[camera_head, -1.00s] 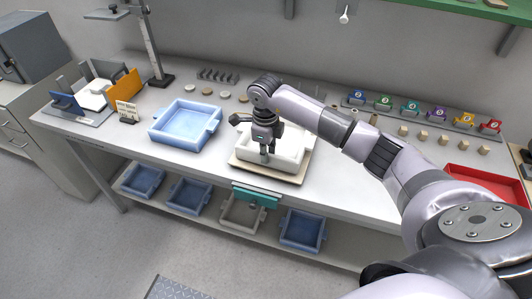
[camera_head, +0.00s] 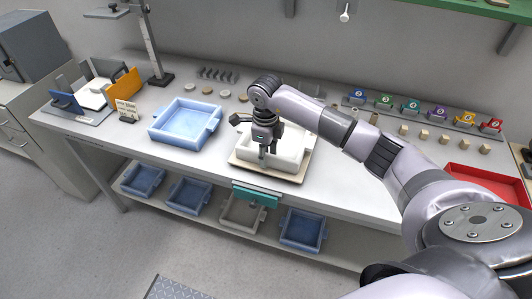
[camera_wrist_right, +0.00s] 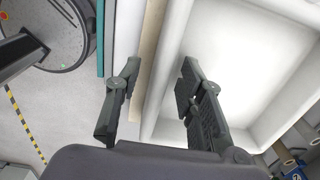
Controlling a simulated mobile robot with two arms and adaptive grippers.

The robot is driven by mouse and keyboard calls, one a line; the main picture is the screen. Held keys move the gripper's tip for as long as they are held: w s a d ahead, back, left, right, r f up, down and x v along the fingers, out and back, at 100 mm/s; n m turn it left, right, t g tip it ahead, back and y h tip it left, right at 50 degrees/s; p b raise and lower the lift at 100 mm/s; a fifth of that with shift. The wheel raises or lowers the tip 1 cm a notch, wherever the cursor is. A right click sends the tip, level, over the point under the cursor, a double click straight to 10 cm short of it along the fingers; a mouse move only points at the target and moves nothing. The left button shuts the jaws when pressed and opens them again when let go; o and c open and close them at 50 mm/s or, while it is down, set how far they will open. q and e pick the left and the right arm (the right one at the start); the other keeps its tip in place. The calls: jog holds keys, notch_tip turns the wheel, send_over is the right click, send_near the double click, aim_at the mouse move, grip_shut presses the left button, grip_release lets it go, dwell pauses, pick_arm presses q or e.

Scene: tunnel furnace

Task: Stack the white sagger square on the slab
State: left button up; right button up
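The white sagger (camera_head: 290,147) is an open square tray with raised walls. It sits on the beige slab (camera_head: 243,165) near the table's front edge, looking roughly square to it. My right gripper (camera_head: 267,155) is at the sagger's front-left wall. In the right wrist view its fingers (camera_wrist_right: 160,95) are apart, one over the sagger's inside (camera_wrist_right: 250,60), the other outside the wall beyond the slab's edge strip (camera_wrist_right: 151,50). The wall lies between them and no finger clearly presses on it. My arm hides part of the sagger's back. My left gripper is not in view.
A blue tray (camera_head: 185,140) stands left of the slab on the table. Small discs (camera_head: 207,90) and wooden blocks (camera_head: 427,135) lie behind and to the right. A red tray (camera_head: 480,185) is at right. A teal plate (camera_head: 256,194) hangs at the front edge.

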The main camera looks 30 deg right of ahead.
jog(key=shift+s+f, duration=0.1)
jog(key=shift+f, duration=0.05)
notch_tip(320, 180, up, 12)
dwell(0.5)
jog(key=shift+a, duration=0.15)
